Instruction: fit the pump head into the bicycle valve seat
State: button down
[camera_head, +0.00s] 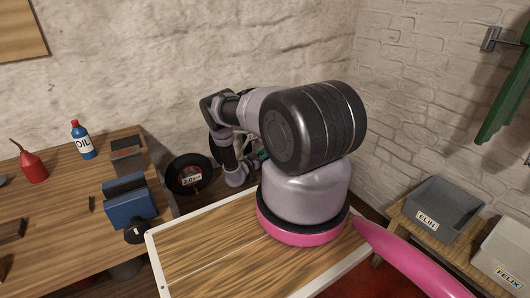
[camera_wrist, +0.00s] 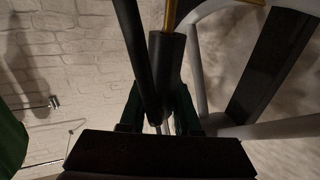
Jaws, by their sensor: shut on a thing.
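In the wrist view my gripper (camera_wrist: 158,120) points up the picture, its dark green fingers closed around a dark cylindrical piece (camera_wrist: 168,75), which looks like the pump head. A brass-coloured rod (camera_wrist: 171,14) shows above this piece, and a second dark bar (camera_wrist: 136,50) slants down beside it. I cannot tell whether the piece touches either one. The valve seat cannot be made out with certainty. In the head view my arm hides most of the gripper and the work spot.
Left, a wooden bench carries a blue vise (camera_head: 127,203), an oil bottle (camera_head: 82,140) and a red oil can (camera_head: 32,165). A black ring (camera_head: 188,174) stands beyond the bench. Right, grey bins labelled ELIN (camera_head: 440,205) and FELIX (camera_head: 508,250) sit near a brick wall.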

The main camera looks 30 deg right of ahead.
jog(key=shift+f, duration=0.2)
jog(key=shift+f, duration=0.35)
jog(key=shift+f, duration=0.6)
jog(key=c, duration=0.5)
grip_release()
jog(key=shift+c, duration=0.2)
jog(key=shift+a, duration=0.1)
jog(key=v, duration=1)
jog(key=shift+s+a, duration=0.15)
jog(key=shift+a, duration=0.15)
